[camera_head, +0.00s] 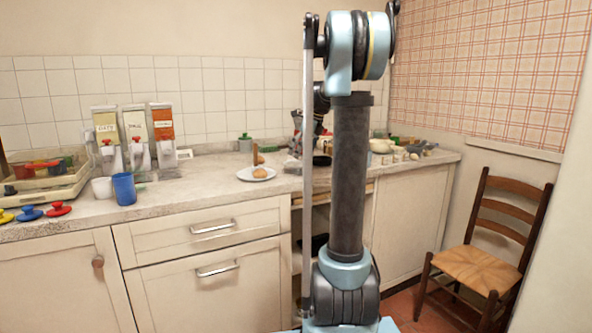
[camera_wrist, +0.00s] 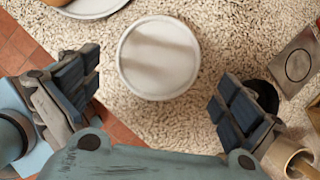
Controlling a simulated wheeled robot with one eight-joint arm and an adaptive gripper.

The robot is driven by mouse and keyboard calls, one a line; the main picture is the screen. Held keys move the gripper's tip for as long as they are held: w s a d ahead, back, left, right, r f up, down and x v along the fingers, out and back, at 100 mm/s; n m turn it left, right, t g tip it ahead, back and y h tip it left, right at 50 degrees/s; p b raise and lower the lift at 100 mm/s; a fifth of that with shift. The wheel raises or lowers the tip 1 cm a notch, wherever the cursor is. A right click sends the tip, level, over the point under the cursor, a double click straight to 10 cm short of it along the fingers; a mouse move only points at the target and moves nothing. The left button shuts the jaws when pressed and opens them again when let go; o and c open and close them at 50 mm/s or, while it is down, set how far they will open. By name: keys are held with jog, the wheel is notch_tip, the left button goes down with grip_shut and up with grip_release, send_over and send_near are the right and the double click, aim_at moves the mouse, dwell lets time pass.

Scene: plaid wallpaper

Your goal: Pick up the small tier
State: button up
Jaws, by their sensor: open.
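A round white disc with a thin rim (camera_wrist: 158,57) lies on the speckled counter in the wrist view; it may be the small tier, but no label or shape confirms this. My gripper (camera_wrist: 160,92) is open above the counter, one finger on each side of the picture. The disc shows between and just beyond the fingers, apart from both, and nothing is held. In the head view my arm's column hides most of the gripper, and I cannot make out the disc there.
Dispensers (camera_head: 135,145), a blue cup (camera_head: 124,190) and a rack (camera_head: 45,178) stand farther left. Small items (camera_head: 410,150) crowd the counter's right end. A wooden chair (camera_head: 490,245) stands at right.

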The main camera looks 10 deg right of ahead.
aim_at(298, 164)
jog(key=shift+d+x, duration=0.2)
jog(key=shift+x, duration=2.95)
jog(key=shift+s+f, duration=0.1)
jog(key=shift+s, duration=0.1)
jog(key=shift+c, duration=0.2)
jog(key=c, duration=0.9)
